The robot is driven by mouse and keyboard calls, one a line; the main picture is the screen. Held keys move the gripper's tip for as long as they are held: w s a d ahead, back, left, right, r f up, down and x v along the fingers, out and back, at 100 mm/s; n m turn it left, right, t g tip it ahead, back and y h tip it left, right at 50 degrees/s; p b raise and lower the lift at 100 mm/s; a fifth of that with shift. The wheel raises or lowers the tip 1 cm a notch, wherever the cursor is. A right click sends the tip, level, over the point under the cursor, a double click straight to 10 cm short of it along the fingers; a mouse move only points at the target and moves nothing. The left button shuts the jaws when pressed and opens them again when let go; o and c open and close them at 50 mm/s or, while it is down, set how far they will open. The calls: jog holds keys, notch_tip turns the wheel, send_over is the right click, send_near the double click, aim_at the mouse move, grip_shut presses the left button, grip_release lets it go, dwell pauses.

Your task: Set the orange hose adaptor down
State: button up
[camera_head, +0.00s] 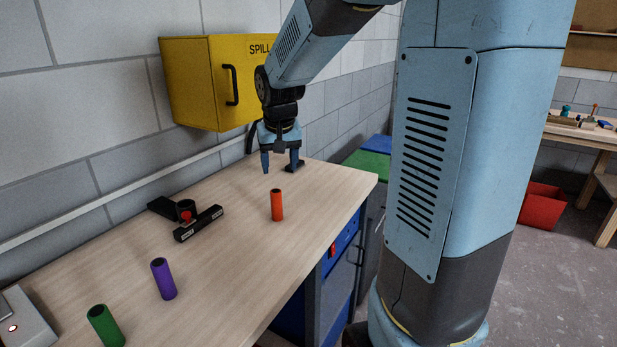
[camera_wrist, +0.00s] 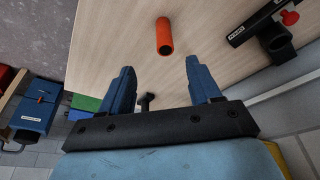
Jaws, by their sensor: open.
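The orange hose adaptor (camera_head: 277,205) stands upright on the wooden bench, near the bench's right front edge. It also shows in the wrist view (camera_wrist: 164,37), beyond my fingertips and apart from them. My gripper (camera_head: 281,166) is above the bench, behind the adaptor in the head view. Its two blue fingers are spread with nothing between them, as the wrist view (camera_wrist: 159,73) also shows.
A purple tube (camera_head: 163,279) and a green tube (camera_head: 105,326) stand on the bench (camera_head: 225,270) at the near left. A black clamp-like fixture with a red knob (camera_head: 186,217) lies near the wall. A yellow spill cabinet (camera_head: 195,85) hangs behind. Bench surface around the adaptor is clear.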

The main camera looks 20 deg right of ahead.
jog(key=s+r+t, duration=0.1)
jog(key=s+r, duration=0.2)
jog(key=s, duration=0.9)
jog(key=s+r+n+t, duration=0.1)
jog(key=s+r, duration=0.2)
jog(key=s, duration=0.9)
jog(key=shift+d+r+n+y, duration=0.2)
jog(key=shift+d+n+y, duration=0.1)
jog(key=shift+d, duration=0.05)
jog(key=shift+a, duration=0.1)
